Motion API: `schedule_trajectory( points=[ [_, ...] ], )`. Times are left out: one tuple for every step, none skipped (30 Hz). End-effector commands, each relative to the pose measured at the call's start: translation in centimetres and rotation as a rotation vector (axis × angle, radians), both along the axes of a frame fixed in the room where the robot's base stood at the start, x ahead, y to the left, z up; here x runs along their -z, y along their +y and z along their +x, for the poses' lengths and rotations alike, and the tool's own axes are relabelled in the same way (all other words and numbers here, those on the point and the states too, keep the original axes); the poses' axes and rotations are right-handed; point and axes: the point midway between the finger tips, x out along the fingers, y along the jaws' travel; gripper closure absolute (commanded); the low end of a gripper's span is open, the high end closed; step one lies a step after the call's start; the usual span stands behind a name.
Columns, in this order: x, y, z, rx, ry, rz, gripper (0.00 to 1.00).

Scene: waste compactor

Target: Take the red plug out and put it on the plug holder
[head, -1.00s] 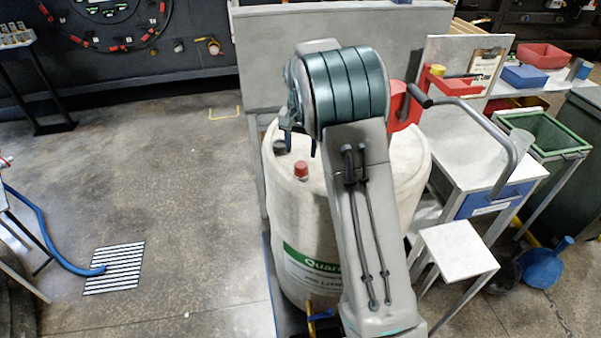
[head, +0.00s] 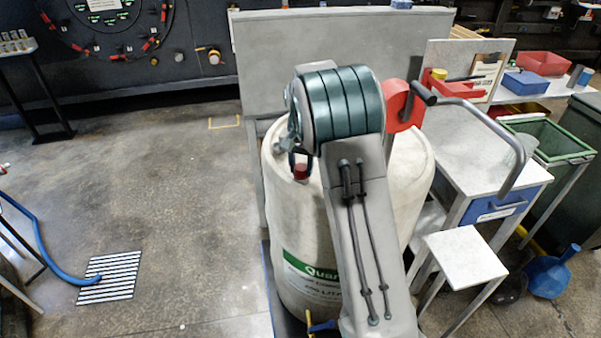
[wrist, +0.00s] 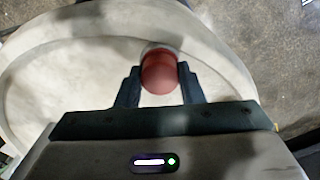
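The red plug (head: 301,172) sits on top of the white drum (head: 300,230), near its left front edge. In the wrist view the red plug (wrist: 159,74) lies between my gripper's two dark fingers (wrist: 159,84). The fingers stand apart on either side of it, with a narrow gap showing at each side. In the head view my gripper (head: 301,155) is just above and around the plug, partly hidden by my own arm. I cannot tell which thing is the plug holder.
A grey panel (head: 345,62) stands behind the drum. To the right are a white-topped table (head: 495,160) with a curved grey handle (head: 512,175), a red part (head: 402,112) and a small white stool (head: 465,257). The floor at left is mostly open.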

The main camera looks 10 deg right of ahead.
Motion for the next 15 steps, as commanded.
schedule_trajectory(
  points=[
    [0.03,0.01,0.0,0.0,0.0,0.0,0.89],
    [0.03,0.01,0.0,0.0,0.0,0.0,0.89],
    [0.02,0.01,0.0,0.0,0.0,0.0,0.74],
    [0.02,0.01,0.0,0.0,0.0,0.0,0.82],
    [0.02,0.01,0.0,0.0,0.0,0.0,0.89],
    [0.03,0.01,0.0,0.0,0.0,0.0,0.89],
    [0.03,0.01,0.0,-0.001,0.0,0.0,0.89],
    [0.03,0.01,0.0,-0.004,0.001,0.0,0.89],
    [0.05,0.0,-0.01,-0.016,0.001,0.0,0.89],
    [0.06,-0.01,0.0,-0.034,0.001,0.0,0.89],
    [0.07,-0.04,0.0,-0.058,0.0,0.001,0.89],
    [0.07,-0.06,0.0,-0.101,0.0,0.001,0.89],
    [0.08,-0.02,0.0,-0.139,0.0,0.001,0.89],
    [0.07,-0.02,0.0,-0.179,0.0,0.001,0.89],
    [0.06,-0.07,0.0,-0.232,0.0,0.001,0.89]
  ],
)
